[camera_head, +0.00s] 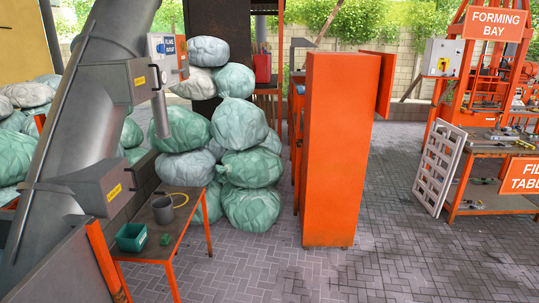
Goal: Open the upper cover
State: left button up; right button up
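A large grey inclined tube machine (65,120) stands at the left. An upper grey box-shaped cover (112,78) with a small yellow label sticks out from its side. A similar lower grey box (85,188) with a yellow label sits further down the tube. Both look closed, but the labels are too small to read. I cannot tell for certain which of them the task calls the upper cover. Neither of my grippers is in view.
A tall orange cabinet (338,150) stands mid-view. Paved floor (400,260) is clear at front right.

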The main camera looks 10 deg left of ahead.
aim_at(143, 89)
jog(key=i+l+u, duration=0.1)
jog(key=i+u, duration=0.35)
jog(key=i+l+u, duration=0.4)
jog(key=i, duration=0.2)
jog(key=i+l+u, duration=0.85)
jog(key=l, duration=0.2)
